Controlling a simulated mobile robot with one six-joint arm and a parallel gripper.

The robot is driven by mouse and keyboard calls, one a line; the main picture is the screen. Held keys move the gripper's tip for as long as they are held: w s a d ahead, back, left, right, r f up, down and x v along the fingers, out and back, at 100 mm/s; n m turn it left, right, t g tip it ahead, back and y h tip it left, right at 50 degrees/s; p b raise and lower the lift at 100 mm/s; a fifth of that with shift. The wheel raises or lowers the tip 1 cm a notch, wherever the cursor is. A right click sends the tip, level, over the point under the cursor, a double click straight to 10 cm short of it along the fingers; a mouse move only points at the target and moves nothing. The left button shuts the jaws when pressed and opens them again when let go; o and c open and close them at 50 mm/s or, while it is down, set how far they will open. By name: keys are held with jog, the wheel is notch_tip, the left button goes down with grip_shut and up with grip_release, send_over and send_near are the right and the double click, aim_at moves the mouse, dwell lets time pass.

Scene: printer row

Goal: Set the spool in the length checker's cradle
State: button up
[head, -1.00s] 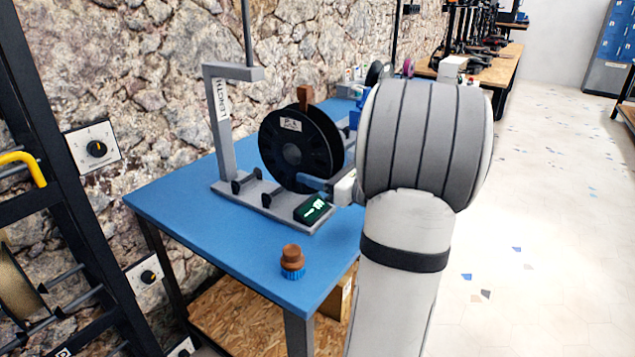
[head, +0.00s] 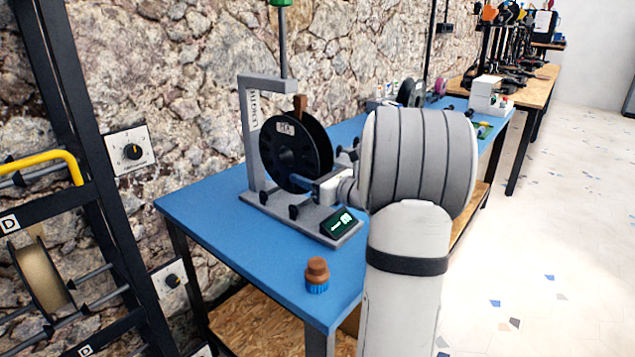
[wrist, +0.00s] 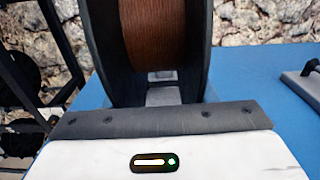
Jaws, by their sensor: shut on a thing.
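The spool (head: 303,152) is black with brown filament and a white label on its face. My gripper (head: 305,184) is shut on it at its lower side and holds it upright. The grey length checker (head: 275,207) stands on the blue bench, with an upright post, an overhead arm, dark cradle supports (head: 293,212) and a green-lit display (head: 341,223). The spool overlaps the post and is over or just behind the cradle; I cannot tell if it touches. In the wrist view the spool (wrist: 153,35) fills the top centre, between its flanges; the fingers are largely hidden.
A brown-topped knob with a blue base (head: 317,275) sits near the bench's (head: 200,205) front edge. A black rack (head: 95,190) with a yellow handle stands at left. Stone wall runs behind. Other spools and boxes are farther along the bench.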

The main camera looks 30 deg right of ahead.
jog(key=shift+w+a+f+b, duration=0.2)
jog(key=shift+w+f+b, duration=0.2)
jog(key=shift+w, duration=0.2)
jog(key=shift+w+a+f+b, duration=0.25)
jog(key=shift+w+f, duration=0.15)
jog(key=shift+w, duration=0.2)
jog(key=shift+f+b, duration=0.65)
jog(key=shift+f, duration=0.25)
jog(key=o, duration=1.3)
jog(key=shift+s+d, duration=0.1)
jog(key=p+v, duration=0.1)
jog(key=v, duration=0.5)
jog(key=shift+s+d, duration=0.1)
jog(key=shift+s, duration=0.3)
jog(key=shift+s+d, duration=0.15)
jog(key=shift+s, duration=0.25)
